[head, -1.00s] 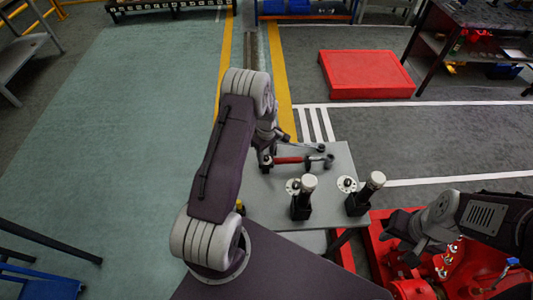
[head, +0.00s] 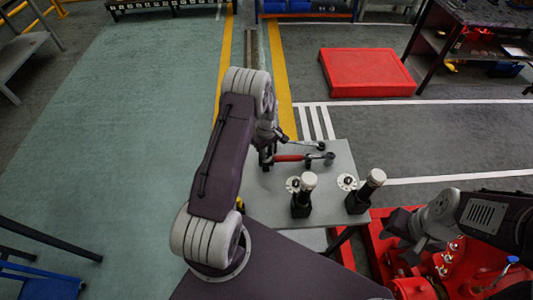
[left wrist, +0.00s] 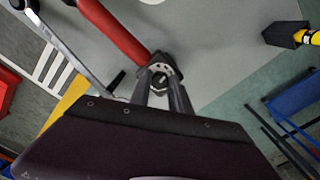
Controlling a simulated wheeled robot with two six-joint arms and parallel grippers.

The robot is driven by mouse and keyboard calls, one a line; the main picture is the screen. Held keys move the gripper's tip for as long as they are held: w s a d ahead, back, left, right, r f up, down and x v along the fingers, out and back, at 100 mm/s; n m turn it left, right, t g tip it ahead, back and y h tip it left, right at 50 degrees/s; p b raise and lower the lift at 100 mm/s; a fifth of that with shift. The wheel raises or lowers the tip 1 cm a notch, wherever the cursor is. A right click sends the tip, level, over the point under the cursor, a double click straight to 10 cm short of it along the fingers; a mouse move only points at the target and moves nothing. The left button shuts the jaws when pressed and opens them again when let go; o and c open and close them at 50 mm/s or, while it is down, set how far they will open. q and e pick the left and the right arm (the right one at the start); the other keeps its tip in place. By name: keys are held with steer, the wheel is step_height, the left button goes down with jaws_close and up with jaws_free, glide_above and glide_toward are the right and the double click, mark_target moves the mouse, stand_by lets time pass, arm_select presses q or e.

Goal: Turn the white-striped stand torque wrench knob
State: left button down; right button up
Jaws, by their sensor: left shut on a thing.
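A torque wrench with a red handle (head: 290,158) lies on the grey table top. Its red handle (left wrist: 112,30) runs in from the top of the left wrist view and ends in a dark collar with a pale ring-shaped knob (left wrist: 162,72). My left gripper (head: 268,160) is at the handle's left end. In the left wrist view its two fingers (left wrist: 163,88) are shut on the knob, one on each side, and partly cover it. My right gripper (head: 403,228) is away to the right above red machinery; its jaws are too unclear to read.
A second, grey metal wrench (head: 305,146) lies behind the red one. Two dark upright tools with white tops (head: 302,195) (head: 368,190) stand near the front of the grey table (head: 345,160). A yellow-black tool (left wrist: 299,35) lies at the table's edge. A red box (head: 365,75) sits on the floor beyond.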

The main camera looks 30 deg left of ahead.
arm_select(q)
steer(key=m+b, duration=0.1)
steer(key=m, duration=0.4)
steer(key=shift+m, duration=0.3)
stand_by(0.4)
steer(key=c, duration=1.2)
jaws_free()
step_height(320, 180, up, 9)
steer(key=b, duration=0.1)
steer(key=shift+b, duration=0.3)
steer(key=shift+r, duration=0.1)
